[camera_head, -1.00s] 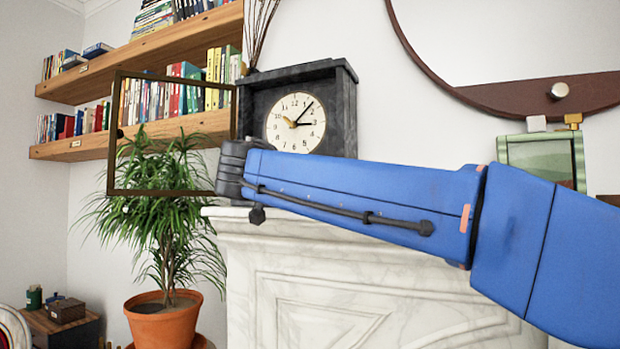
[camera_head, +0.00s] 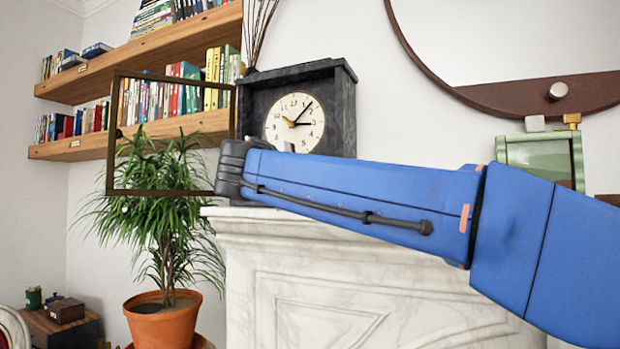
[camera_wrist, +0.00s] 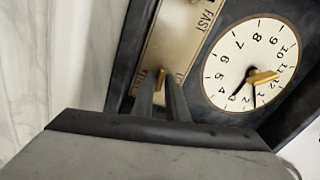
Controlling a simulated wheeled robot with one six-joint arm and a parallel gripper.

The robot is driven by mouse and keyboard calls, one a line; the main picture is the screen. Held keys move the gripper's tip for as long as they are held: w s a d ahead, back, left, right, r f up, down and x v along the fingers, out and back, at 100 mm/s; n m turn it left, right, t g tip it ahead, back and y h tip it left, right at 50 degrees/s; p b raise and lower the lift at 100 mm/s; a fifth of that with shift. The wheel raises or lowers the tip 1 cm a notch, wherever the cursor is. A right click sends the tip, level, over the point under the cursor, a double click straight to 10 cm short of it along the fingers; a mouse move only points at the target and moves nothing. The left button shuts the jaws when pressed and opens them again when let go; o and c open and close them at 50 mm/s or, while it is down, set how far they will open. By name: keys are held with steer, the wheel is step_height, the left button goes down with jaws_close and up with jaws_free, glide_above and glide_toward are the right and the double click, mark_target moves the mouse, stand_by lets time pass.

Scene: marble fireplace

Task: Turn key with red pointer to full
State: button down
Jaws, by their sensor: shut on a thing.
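The dark stone clock (camera_head: 343,110) stands on the mantel, its cream dial (camera_head: 295,122) facing out. In the wrist view the dial (camera_wrist: 252,65) appears rotated, with a brass piece at its centre. Beside it is a brass plate (camera_wrist: 180,38) lettered "FAST", with other lettering near my fingers that is hard to read. My gripper (camera_wrist: 163,90) is at this plate, its two fingers shut on a small brass key (camera_wrist: 160,77), mostly hidden between them. I cannot make out a red pointer. In the head view the arm hides the clock's lower front.
The clock's framed glass door (camera_head: 112,140) hangs open to the left. A potted plant (camera_head: 165,325) stands below it. Bookshelves (camera_head: 160,50) are behind left. The white marble mantel (camera_head: 270,225) lies under the arm.

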steer(key=shift+r+m, duration=0.3)
steer(key=shift+m, duration=0.1)
steer(key=c, duration=1.9)
jaws_free()
steer(key=shift+s+a, duration=0.1)
steer(key=shift+a, duration=0.05)
steer(key=shift+f, duration=0.1)
steer(key=shift+f, duration=0.1)
steer(key=v, duration=1.7)
steer(key=shift+s, duration=0.25)
